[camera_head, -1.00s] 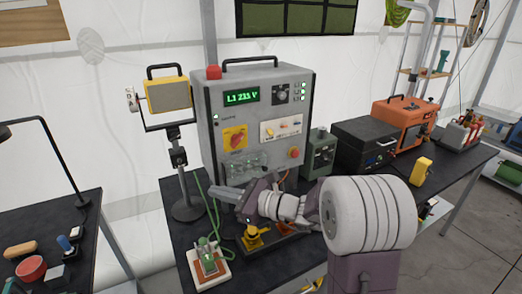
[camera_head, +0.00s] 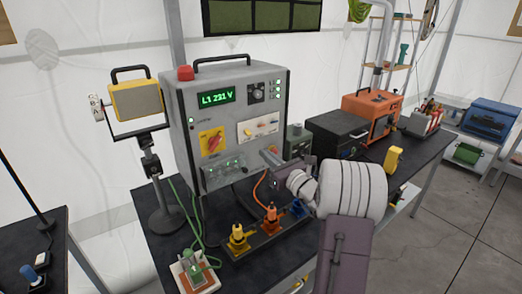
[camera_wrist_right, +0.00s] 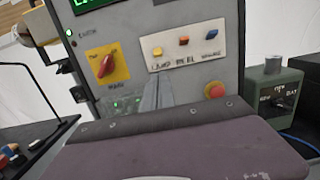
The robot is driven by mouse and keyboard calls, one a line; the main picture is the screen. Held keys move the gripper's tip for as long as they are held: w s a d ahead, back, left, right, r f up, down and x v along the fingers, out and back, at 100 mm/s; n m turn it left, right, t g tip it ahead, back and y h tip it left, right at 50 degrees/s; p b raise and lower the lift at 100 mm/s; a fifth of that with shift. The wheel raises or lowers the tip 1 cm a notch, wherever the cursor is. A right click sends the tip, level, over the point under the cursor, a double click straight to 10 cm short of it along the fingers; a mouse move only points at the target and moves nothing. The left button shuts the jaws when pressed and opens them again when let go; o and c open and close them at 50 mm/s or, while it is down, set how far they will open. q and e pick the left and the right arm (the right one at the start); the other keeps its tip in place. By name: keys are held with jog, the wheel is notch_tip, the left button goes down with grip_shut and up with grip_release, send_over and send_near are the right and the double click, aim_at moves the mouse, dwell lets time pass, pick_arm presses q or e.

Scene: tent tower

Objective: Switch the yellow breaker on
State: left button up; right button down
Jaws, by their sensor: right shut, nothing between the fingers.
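The grey power box (camera_head: 282,92) stands on the dark table, and its display reads L1 231 V. On its front is a white plate (camera_wrist_right: 190,62) with three small breakers. The yellow breaker (camera_wrist_right: 157,52) is leftmost, the orange one (camera_wrist_right: 183,40) is in the middle and the blue one (camera_wrist_right: 211,34) is at the right. I cannot tell its lever position. My right gripper (camera_head: 268,154) is shut and empty, just below the plate in the head view. In the right wrist view its fingers (camera_wrist_right: 158,92) point up toward the plate, below the yellow breaker. My left gripper is not in view.
A red rotary switch on a yellow plate (camera_wrist_right: 107,66) is left of the breakers, and a red button (camera_wrist_right: 214,90) is below right. Yellow (camera_head: 238,238), orange (camera_head: 271,220) and blue plugs stand in front of the box, with cables nearby. A lamp (camera_head: 150,100) stands left.

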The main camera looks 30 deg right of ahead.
aim_at(248, 132)
jog(key=w, duration=0.2)
jog(key=w+p, duration=0.1)
jog(key=w, duration=0.5)
jog(key=shift+a+r+p, duration=0.35)
jog(key=shift+r, duration=0.05)
jog(key=shift+w, duration=0.1)
